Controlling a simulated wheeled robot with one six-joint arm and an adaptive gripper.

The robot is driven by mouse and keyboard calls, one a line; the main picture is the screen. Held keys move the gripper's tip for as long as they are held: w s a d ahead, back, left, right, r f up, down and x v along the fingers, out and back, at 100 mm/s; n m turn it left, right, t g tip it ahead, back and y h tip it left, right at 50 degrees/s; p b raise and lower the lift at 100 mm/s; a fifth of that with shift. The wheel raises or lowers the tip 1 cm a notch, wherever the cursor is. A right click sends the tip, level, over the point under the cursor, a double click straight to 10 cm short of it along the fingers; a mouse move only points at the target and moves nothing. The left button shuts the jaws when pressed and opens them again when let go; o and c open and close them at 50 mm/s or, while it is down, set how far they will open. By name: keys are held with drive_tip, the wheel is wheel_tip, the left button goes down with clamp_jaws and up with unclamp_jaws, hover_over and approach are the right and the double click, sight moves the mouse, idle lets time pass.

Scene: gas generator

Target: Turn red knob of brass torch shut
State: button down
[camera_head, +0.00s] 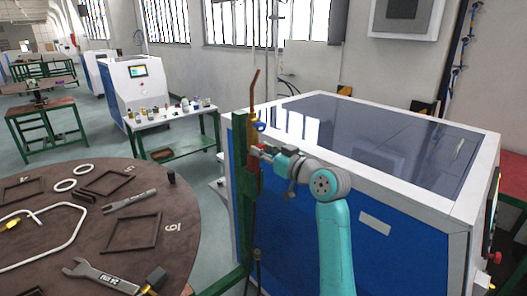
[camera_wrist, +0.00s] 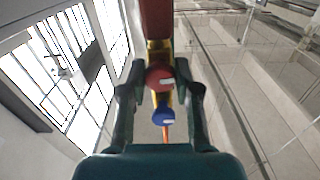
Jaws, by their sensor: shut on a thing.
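The brass torch (camera_head: 253,160) stands upright on a green post in the head view, with a copper-coloured tube rising from its top. In the wrist view its brass body (camera_wrist: 158,47) runs down the middle. The red knob (camera_wrist: 160,77) sits between my two fingers, and the blue knob (camera_wrist: 163,116) lies just below it in that picture. The blue knob also shows in the head view (camera_head: 261,127). My gripper (camera_wrist: 160,70) is shut on the red knob; the exact finger contact is partly hidden. In the head view my gripper (camera_head: 262,150) reaches the torch from the right.
A large blue and white machine (camera_head: 400,235) with a dark glass top stands right behind my arm. A round brown table (camera_head: 110,262) with wrenches and metal frames is at the left. A small white bench (camera_head: 170,117) with bottles stands behind. Dark hoses hang below the torch.

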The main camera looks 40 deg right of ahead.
drive_tip(key=shift+m, duration=9.5)
drive_tip(key=c, duration=0.8)
unclamp_jaws()
drive_tip(key=shift+r, duration=0.1)
